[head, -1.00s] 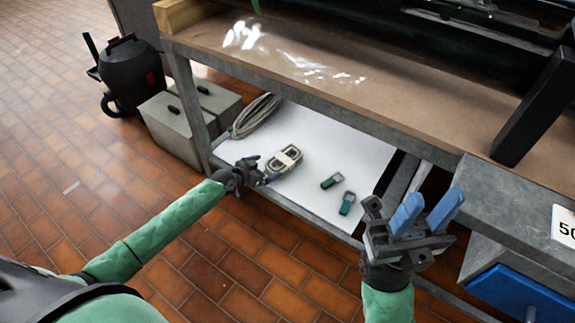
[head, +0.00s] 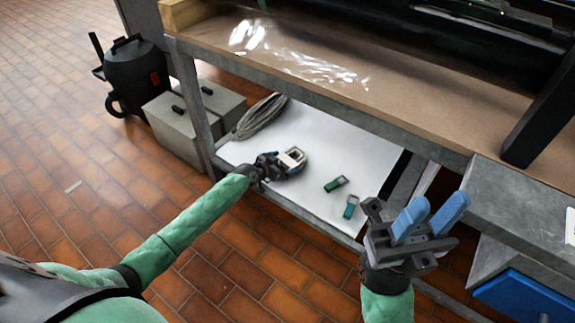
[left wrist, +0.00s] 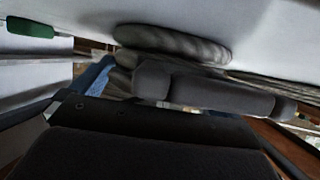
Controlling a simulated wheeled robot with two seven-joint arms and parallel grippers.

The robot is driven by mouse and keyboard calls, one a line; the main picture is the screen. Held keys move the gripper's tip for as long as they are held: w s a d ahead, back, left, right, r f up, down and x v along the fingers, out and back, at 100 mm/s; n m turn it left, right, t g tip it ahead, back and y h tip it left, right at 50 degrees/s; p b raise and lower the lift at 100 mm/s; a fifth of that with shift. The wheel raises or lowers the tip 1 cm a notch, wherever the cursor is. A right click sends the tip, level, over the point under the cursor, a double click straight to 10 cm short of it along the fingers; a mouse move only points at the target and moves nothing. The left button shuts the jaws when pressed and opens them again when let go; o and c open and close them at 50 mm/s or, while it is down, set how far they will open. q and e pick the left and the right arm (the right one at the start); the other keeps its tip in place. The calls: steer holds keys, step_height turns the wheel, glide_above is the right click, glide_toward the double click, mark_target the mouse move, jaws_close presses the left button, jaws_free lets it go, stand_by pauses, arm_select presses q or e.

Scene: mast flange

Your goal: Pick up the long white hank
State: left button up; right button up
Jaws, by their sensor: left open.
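A pale looped hank with a light band (head: 293,158) lies on the white lower shelf, partly hidden by my left gripper. A longer grey-white hank (head: 261,115) lies at the shelf's back left, apart from the gripper. My left gripper (head: 283,166) is open, low over the shelf at the near side of the banded hank; I cannot tell whether it touches. In the left wrist view, a grey stranded bundle (left wrist: 172,43) lies just beyond the dark and blue fingers (left wrist: 120,82). My right gripper (head: 412,222) is raised in front of the bench, its blue fingers apart and empty.
Two small green-and-grey items (head: 336,184) (head: 350,207) lie right of the banded hank. The brown bench top (head: 300,70) overhangs the shelf, with a metal post (head: 190,95) at its left. Grey boxes (head: 180,128) and a black vacuum (head: 132,75) stand on the floor left.

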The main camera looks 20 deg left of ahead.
arm_select(q)
steer(key=c, duration=1)
steer(key=shift+r, duration=0.15)
